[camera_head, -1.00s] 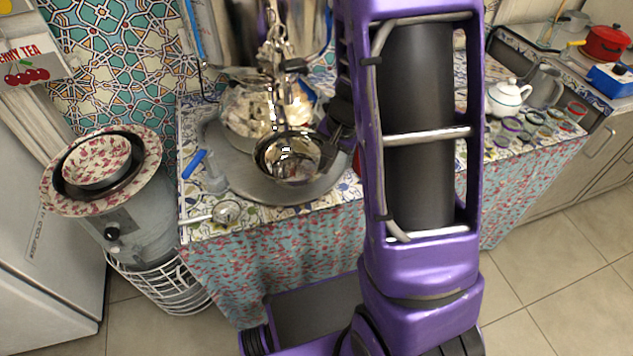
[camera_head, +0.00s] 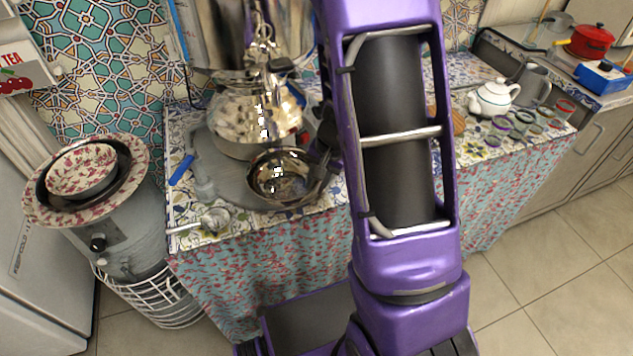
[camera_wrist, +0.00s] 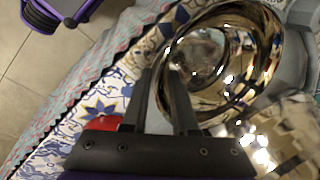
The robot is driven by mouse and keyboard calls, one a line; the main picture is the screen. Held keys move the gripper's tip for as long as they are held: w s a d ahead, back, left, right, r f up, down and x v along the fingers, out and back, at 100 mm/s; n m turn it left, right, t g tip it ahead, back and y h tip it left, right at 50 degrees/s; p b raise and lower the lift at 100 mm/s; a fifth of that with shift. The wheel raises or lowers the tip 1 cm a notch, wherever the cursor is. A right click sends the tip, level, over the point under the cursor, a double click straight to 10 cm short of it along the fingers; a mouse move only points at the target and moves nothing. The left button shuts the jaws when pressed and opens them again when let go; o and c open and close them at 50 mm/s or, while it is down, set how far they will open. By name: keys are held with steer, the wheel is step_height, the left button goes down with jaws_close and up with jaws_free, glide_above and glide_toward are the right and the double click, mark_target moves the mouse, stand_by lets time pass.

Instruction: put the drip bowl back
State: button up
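In the wrist view the bowl (camera_wrist: 238,98) fills the upper right. My gripper (camera_wrist: 160,73) has its two dark fingers close together at the bowl's near rim and appears shut on it. Whether the bowl touches the tray cannot be told.
A patterned bowl (camera_head: 82,170) sits left on a separate stand.

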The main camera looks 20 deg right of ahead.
steer(key=shift+r, duration=0.1)
steer(key=shift+r+p, duration=0.25)
steer(key=shift+p, duration=0.1)
steer(key=p+v, duration=0.3)
steer(key=v, duration=0.8)
steer(key=shift+r, duration=0.35)
